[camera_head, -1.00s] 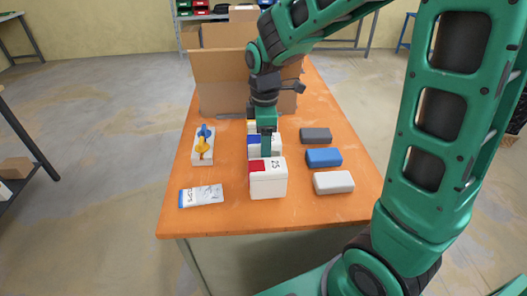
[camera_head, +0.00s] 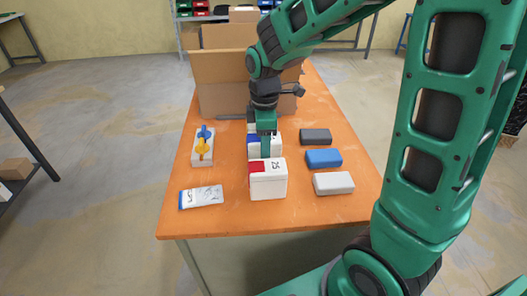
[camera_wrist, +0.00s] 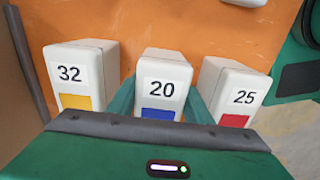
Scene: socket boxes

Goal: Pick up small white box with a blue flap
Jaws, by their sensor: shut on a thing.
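The white box with a blue flap (camera_wrist: 162,88), marked 20, stands between two other white boxes in the wrist view. In the head view the white box with a blue flap (camera_head: 275,146) is partly hidden by a green finger and the box in front. My gripper (camera_head: 265,146) reaches down over it. In the wrist view my gripper (camera_wrist: 161,101) has one green finger at each side of this box and is shut on it. I cannot tell whether its base is clear of the table.
A box with a yellow flap (camera_wrist: 80,75), marked 32, and one with a red flap (camera_wrist: 231,90), marked 25, stand close on either side. Grey (camera_head: 315,135), blue (camera_head: 323,158) and white (camera_head: 333,183) blocks lie to the right. A cardboard box (camera_head: 222,85) stands behind.

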